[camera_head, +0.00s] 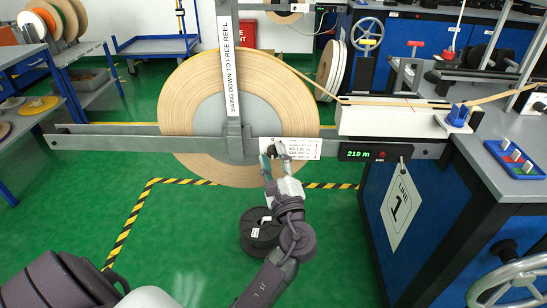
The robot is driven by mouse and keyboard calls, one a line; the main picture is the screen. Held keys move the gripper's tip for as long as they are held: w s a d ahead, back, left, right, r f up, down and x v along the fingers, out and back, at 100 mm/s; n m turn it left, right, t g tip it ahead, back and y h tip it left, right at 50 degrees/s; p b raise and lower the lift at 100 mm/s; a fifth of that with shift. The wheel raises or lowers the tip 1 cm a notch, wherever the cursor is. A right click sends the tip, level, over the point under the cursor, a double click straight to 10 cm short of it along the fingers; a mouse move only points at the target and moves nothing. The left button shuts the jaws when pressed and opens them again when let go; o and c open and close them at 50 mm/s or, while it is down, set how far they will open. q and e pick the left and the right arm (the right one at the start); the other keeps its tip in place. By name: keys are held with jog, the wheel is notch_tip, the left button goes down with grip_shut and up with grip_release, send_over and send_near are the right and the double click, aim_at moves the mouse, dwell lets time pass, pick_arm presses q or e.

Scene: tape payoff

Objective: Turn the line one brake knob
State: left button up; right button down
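A small dark knob (271,150) sits on the grey horizontal bar at the left end of a white printed label (304,148), in front of the large tan tape reel (180,105). My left gripper (272,155) is at the knob, its fingers on either side of it. The fingers partly hide the knob, and I cannot tell whether they press on it. My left arm reaches up from the bottom of the view. A hanging tag reading LINE 1 (399,207) is on the blue cabinet to the right. My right gripper is not in view.
An upright arm marked SWING DOWN TO FREE REEL (235,60) crosses the reel. A display reading 219 m (361,153) is right of the label. A black spool (261,230) stands on the green floor behind my arm. A handwheel (510,275) is at the lower right.

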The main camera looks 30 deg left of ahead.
pick_arm(q)
jog(key=shift+o, duration=0.2)
jog(key=v, duration=1.2)
